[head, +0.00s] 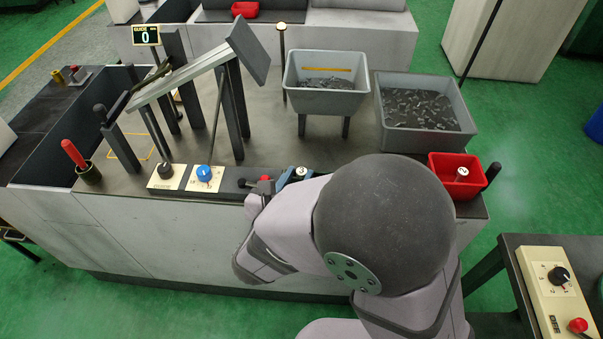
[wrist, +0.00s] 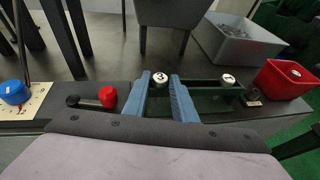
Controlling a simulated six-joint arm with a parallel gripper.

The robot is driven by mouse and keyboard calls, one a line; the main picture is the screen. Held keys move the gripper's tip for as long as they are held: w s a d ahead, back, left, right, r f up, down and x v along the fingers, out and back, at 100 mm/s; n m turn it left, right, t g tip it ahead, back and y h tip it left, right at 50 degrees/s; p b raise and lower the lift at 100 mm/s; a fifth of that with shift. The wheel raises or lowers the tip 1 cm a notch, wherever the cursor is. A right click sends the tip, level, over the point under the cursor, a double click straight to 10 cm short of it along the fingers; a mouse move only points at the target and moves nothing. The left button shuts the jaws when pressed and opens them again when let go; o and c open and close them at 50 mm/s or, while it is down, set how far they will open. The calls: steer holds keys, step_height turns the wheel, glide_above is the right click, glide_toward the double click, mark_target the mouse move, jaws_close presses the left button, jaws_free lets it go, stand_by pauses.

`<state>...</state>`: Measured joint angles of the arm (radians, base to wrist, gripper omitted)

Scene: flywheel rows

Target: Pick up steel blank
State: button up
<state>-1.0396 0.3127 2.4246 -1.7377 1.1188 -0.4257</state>
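A steel blank (wrist: 160,77) with a pale round top marked "3" stands at the dark rack along the bench's front edge; it also shows in the head view (head: 301,170). My gripper (wrist: 159,80) has its two blue fingers on either side of this blank, with small gaps visible, so it looks open. In the head view my gripper (head: 297,175) is partly hidden by my arm. A second round-topped blank (wrist: 228,79) stands to the right in the rack. A third (wrist: 295,73) sits in the red bin (wrist: 277,82).
A red knob (wrist: 107,96) is close left of my gripper, with a blue dial (head: 204,173) farther left. Two grey bins of dark metal bits (head: 325,103) (head: 384,134) stand behind. A sloped rail on posts (head: 180,82) rises at the left.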

steer(key=shift+w, duration=0.2)
steer(key=c, duration=0.6)
steer(key=shift+r, duration=0.1)
